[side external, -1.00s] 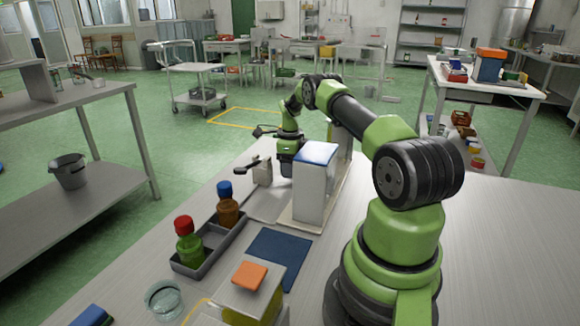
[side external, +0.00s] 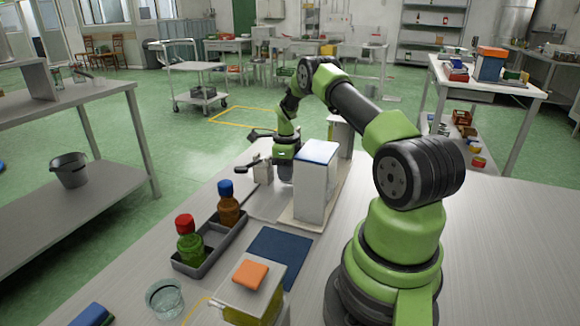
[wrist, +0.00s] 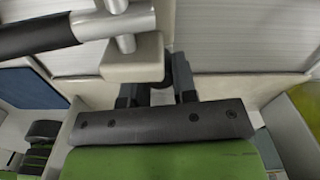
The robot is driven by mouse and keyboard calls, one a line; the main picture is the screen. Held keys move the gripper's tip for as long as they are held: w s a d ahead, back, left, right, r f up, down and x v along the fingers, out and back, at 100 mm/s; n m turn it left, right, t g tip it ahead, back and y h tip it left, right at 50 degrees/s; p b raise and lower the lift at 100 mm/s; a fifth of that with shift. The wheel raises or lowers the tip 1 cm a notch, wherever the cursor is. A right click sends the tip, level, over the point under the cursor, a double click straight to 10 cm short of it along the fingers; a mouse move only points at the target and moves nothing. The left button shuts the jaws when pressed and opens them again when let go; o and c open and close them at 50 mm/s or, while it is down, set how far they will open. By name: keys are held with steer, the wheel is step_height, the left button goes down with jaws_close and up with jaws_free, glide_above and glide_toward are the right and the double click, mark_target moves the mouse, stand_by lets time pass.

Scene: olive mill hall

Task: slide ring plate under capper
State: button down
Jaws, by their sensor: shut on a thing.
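The capper seems to be the tall white block with a blue top (side external: 317,180), on a pale base plate (side external: 302,221). A pale block with a dark lever (side external: 262,170) stands left of it. My gripper (wrist: 156,88) points down just behind these, its tip hidden by the white block in the side view. In the wrist view its two dark fingers flank a small grey piece, seemingly part of the ring plate (wrist: 160,96), beside a beige block (wrist: 135,60) with a metal rod and black grip. The rest of the ring plate is hidden.
A grey tray (side external: 190,268) holds a green bottle with a red cap (side external: 189,243) and a brown bottle with a blue cap (side external: 228,208). The table's right side is clear.

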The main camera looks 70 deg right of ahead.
steer(key=a, duration=0.9)
steer(key=shift+a, duration=0.2)
steer(key=c, duration=1)
jaws_free()
steer(key=shift+o, duration=0.5)
steer(key=shift+r, duration=0.1)
steer(key=shift+d+r, duration=0.1)
steer(key=shift+r, duration=0.3)
step_height(320, 180, up, 9)
